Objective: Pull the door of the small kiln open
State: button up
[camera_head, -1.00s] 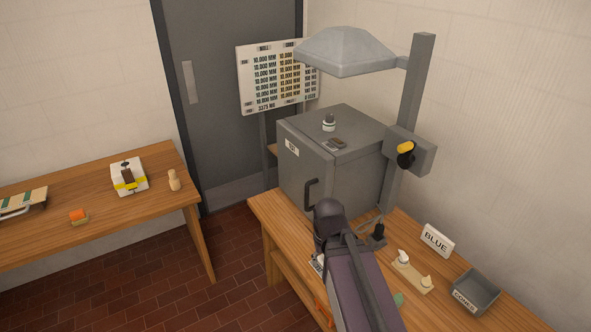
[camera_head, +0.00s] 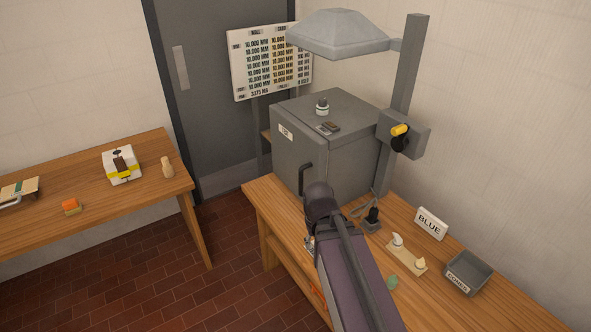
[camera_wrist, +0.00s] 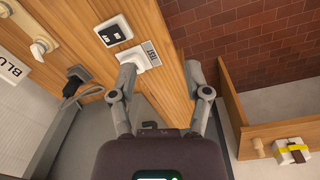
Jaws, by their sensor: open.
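The small kiln (camera_head: 352,130) is a grey box on the right-hand bench. Its door (camera_head: 285,158) faces left and looks shut, with a dark bar handle (camera_head: 303,179) upright near its right edge. My arm partly covers the kiln's lower front in the head view. My gripper (camera_wrist: 162,80) is open and empty in the wrist view, its two fingers spread apart over the bench edge. A grey surface, probably the kiln, shows between and below the fingers there. In the head view my gripper is mostly hidden behind my arm, below the handle. The handle is not clear in the wrist view.
A grey hood on a post (camera_head: 411,85) stands behind the kiln. A black plug (camera_head: 372,220), a BLUE sign (camera_head: 431,224) and a grey bin (camera_head: 466,272) are on the bench. Floor is clear left of the bench.

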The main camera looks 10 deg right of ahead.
jog(key=w+d+f+n+t+h+b, duration=0.1)
jog(key=w+f+n+t+h+b, duration=0.1)
jog(key=w+f+n+h+b, duration=0.35)
jog(key=w+f+n+t+h+b, duration=0.1)
jog(key=w+f+n+h+b, duration=0.15)
jog(key=w+n+b, duration=0.6)
jog(key=w+a+r+n+t+h+b, duration=0.3)
jog(key=w+a+n+t+h+b, duration=0.3)
jog(key=w, duration=0.8)
jog(key=a+n+b, duration=0.2)
jog(key=a+n, duration=0.2)
jog(key=shift+r+t+b, duration=0.15)
jog(key=shift+t+b, duration=0.2)
jog(key=shift+t, duration=0.05)
jog(key=shift+s+a, duration=0.1)
jog(key=shift+a, duration=0.05)
send_over(301, 192)
jog(key=w, duration=0.1)
